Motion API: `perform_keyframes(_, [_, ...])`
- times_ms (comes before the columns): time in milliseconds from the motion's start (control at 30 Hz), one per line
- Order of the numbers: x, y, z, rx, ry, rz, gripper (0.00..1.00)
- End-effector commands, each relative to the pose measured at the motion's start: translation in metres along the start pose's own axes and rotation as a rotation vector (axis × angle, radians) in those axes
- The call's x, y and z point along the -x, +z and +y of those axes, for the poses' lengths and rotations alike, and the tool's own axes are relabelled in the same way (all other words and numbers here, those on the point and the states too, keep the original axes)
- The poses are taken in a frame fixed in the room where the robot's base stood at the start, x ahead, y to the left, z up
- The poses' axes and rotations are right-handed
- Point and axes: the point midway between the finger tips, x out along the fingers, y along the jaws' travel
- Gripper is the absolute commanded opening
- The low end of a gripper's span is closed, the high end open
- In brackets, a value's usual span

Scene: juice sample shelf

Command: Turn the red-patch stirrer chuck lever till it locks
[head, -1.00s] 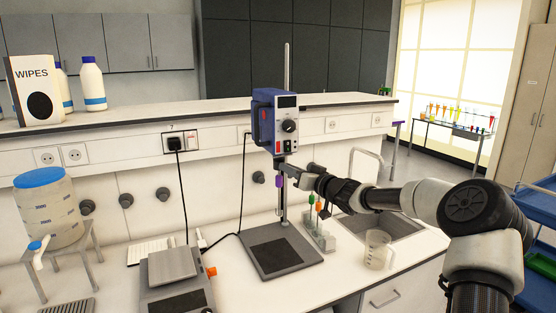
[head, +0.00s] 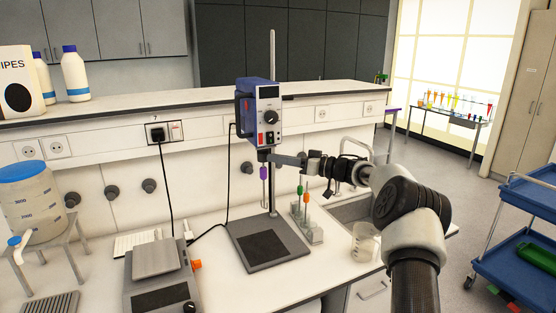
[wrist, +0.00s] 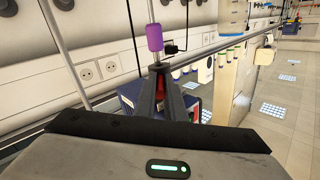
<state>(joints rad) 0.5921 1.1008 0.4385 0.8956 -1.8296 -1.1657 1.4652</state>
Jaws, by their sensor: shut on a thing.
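The stirrer (head: 268,95) has a blue housing with a grey front panel and stands on a rod above its dark base plate (head: 266,246). A purple piece (head: 263,173) hangs on the shaft under the housing; it also shows in the wrist view (wrist: 154,38). My gripper (head: 272,157) reaches in from the right, just below the housing at the chuck. In the wrist view its dark fingers (wrist: 161,70) are close together, with red showing between them. They are shut on the chuck lever, which is mostly hidden; its angle cannot be told.
A rack with stirrer tools (head: 309,228) stands right of the base plate, with a glass beaker (head: 365,243) nearer the sink. A hotplate-like device (head: 157,282) and a blue-lidded container (head: 28,198) are at left. A blue cart (head: 515,235) stands at right.

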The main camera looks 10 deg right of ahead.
Motion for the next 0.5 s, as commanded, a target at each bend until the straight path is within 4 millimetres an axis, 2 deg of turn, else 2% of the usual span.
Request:
perform_keyframes(433, [-0.0009,-0.0016,-0.0011,0.000,-0.010,0.002,0.00])
perform_keyframes(467, [-0.0009,-0.0016,-0.0011,0.000,-0.010,0.002,0.15])
perform_keyframes(500, [-0.0009,-0.0016,-0.0010,0.000,-0.010,0.002,0.21])
